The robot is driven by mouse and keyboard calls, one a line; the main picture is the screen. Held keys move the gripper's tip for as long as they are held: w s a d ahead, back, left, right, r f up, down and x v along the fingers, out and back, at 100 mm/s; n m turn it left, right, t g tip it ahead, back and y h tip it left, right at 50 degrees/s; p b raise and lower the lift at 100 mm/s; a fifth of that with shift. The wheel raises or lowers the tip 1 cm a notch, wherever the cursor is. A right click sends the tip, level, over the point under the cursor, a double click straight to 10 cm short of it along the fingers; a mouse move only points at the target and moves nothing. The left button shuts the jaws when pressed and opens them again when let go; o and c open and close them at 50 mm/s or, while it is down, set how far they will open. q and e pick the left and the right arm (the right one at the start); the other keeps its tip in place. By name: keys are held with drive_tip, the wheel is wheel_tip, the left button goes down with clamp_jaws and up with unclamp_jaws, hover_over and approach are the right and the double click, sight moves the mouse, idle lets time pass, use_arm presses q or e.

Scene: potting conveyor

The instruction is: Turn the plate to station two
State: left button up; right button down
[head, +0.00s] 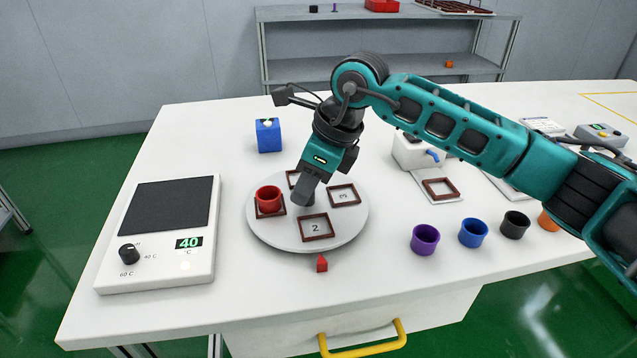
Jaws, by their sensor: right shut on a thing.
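The round white plate (350,224) lies on the table and carries several brown square frames. The frame marked 2 (317,228) is at the front, close to the red pointer (322,264) on the table, which sits slightly to its right. The frame marked 3 (343,195) is at the right. A red pot (268,199) stands in the left frame and hides its number. Another frame at the back is mostly hidden by my gripper. My right gripper (306,194) points down at the plate's middle, shut on the dark centre knob (310,200). My left gripper is not in view.
A heater panel (203,245) reading 40 is at the left. A blue box (268,135) stands behind the plate. Purple (425,239), blue (473,232), black (515,225) and orange pots stand at the right. A yellow drawer handle (362,340) sticks out in front.

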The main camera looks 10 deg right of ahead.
drive_tip(key=shift+m, duration=0.3)
idle(0.4)
drive_tip(key=c, duration=0.9)
unclamp_jaws()
drive_tip(key=shift+r, duration=0.1)
drive_tip(key=p+v, duration=0.1)
drive_tip(key=v, duration=1.1)
drive_tip(key=shift+s+d+r, duration=0.15)
drive_tip(key=shift+r, duration=0.2)
